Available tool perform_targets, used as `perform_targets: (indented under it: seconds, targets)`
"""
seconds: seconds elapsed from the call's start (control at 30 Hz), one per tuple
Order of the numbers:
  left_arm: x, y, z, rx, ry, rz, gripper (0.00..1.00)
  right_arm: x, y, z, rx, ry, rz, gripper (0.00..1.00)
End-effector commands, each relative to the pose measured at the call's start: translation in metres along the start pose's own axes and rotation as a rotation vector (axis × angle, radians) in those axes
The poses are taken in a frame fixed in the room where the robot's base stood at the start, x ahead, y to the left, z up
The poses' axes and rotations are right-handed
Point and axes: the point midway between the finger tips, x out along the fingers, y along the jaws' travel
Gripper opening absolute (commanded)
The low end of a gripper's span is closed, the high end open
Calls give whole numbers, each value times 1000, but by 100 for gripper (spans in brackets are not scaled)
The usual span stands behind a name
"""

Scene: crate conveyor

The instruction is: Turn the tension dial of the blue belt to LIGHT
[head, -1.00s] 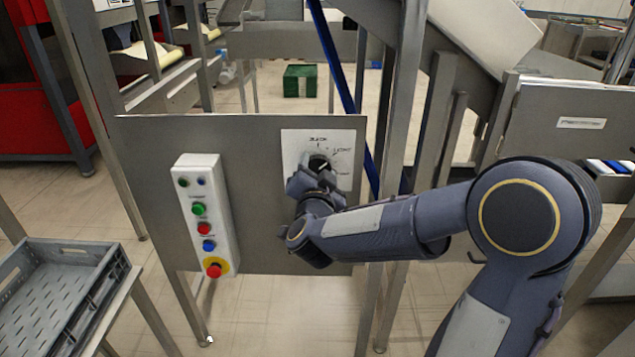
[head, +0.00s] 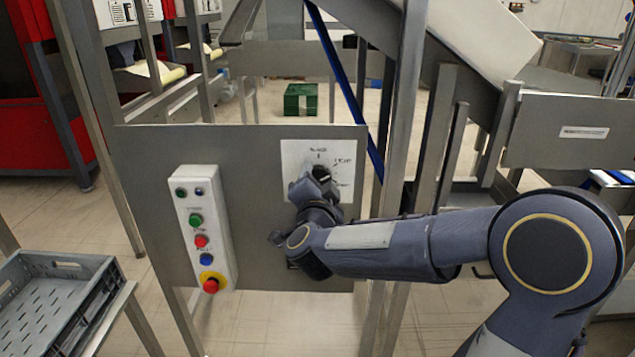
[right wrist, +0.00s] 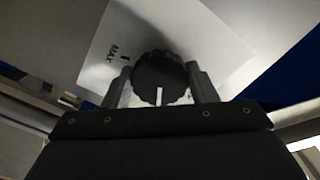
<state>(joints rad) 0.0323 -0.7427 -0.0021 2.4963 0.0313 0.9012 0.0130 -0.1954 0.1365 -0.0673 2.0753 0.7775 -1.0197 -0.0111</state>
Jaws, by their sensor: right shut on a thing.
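The tension dial (head: 322,172) is a black knob on a white label plate (head: 292,155), fixed to the grey panel. In the right wrist view the dial (right wrist: 160,72) shows a scalloped edge and a white pointer line towards the bottom of the picture. The word MAX is printed to its left there. In the head view, small labels ring the dial's top and right; they are too blurred to match surely with the pointer. My right gripper (head: 316,186) is shut on the dial, one finger on each side. My left gripper is out of view.
A white control box (head: 205,225) with several coloured buttons sits left of the dial on the panel (head: 255,215). A blue diagonal strip (head: 336,60) runs behind the panel beside a metal post (head: 396,140). A grey crate (head: 50,300) stands at lower left.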

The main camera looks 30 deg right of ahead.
Motion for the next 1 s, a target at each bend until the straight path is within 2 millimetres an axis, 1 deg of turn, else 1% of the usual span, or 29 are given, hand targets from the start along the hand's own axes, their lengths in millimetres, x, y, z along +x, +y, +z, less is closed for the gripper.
perform_targets:
  seconds: [0.03, 0.17, 0.4, 0.5, 0.57, 0.8, 0.9, 1.0]
  targets:
    - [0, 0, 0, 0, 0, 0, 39, 0, 0, 0, 0, 0, 1, 56]
    - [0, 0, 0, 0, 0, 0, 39, 0, 0, 0, -1, 0, 1, 73]
    - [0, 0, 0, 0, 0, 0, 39, 0, 0, 0, -1, 0, 0, 74]
    - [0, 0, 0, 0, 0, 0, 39, -4, 0, 0, -1, -1, 0, 74]
    - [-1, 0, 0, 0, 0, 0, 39, -10, -1, 0, -1, -2, -1, 74]
    - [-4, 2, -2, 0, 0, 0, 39, -50, -1, 0, 0, -2, -2, 74]
    - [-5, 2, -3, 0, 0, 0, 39, -65, -1, 0, 0, -2, -2, 74]
    - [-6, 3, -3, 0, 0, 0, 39, -74, 0, 0, 0, -2, 0, 74]
